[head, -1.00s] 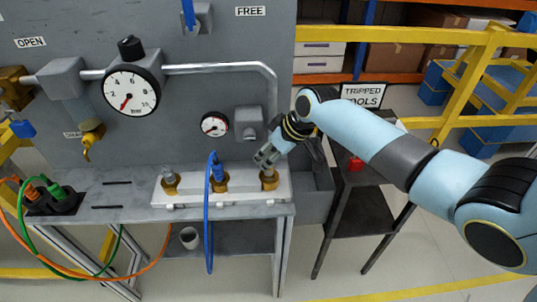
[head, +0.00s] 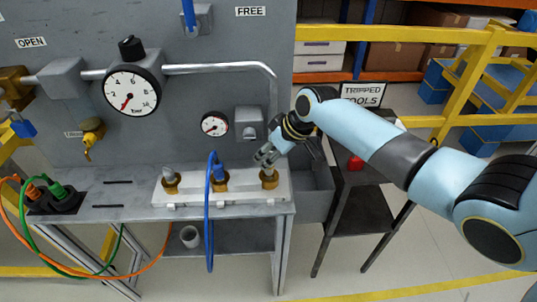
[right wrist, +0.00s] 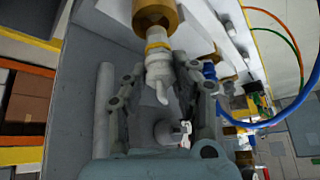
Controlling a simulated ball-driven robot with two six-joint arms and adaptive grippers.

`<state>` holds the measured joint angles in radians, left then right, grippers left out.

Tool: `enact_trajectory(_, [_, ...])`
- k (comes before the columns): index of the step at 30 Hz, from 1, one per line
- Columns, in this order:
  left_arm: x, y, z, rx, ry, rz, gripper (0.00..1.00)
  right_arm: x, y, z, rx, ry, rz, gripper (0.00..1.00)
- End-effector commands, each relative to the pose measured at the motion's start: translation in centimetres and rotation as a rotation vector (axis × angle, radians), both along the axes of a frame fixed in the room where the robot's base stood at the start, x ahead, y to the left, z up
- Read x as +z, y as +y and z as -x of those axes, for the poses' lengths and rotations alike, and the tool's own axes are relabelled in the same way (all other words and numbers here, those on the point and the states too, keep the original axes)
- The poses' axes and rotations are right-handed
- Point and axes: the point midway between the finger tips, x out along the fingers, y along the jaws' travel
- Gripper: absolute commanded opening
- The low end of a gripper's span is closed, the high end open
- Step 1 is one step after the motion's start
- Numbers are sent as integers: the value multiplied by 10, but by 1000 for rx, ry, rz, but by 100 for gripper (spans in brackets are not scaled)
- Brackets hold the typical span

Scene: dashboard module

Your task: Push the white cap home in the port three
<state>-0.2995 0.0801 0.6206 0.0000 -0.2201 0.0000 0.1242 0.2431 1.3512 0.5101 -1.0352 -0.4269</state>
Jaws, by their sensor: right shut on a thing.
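The white cap (right wrist: 158,70) is at the mouth of the brass port three (right wrist: 155,18) in the right wrist view, in line with it. How deep it sits I cannot tell. In the head view this is the rightmost brass port (head: 269,181) on the white block (head: 243,192). My right gripper (head: 265,159) is just above that port. In the right wrist view its fingers (right wrist: 162,82) stand on both sides of the cap, shut on it. The fingers partly hide the cap in the head view. My left gripper is not in view.
A blue plug (head: 219,171) with a blue hose (head: 209,225) fills the middle port. The left port (head: 171,183) has a pale top. A grey panel with gauges (head: 131,89) rises behind. A dark stand (head: 358,205) is right of the bench.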

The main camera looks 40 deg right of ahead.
Motion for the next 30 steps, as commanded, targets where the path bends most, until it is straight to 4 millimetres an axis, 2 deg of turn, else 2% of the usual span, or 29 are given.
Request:
enact_trajectory(12, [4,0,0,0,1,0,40,1,0,0,0,-1,0,0])
enact_trajectory(30, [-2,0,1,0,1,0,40,-8,0,0,0,0,0,0])
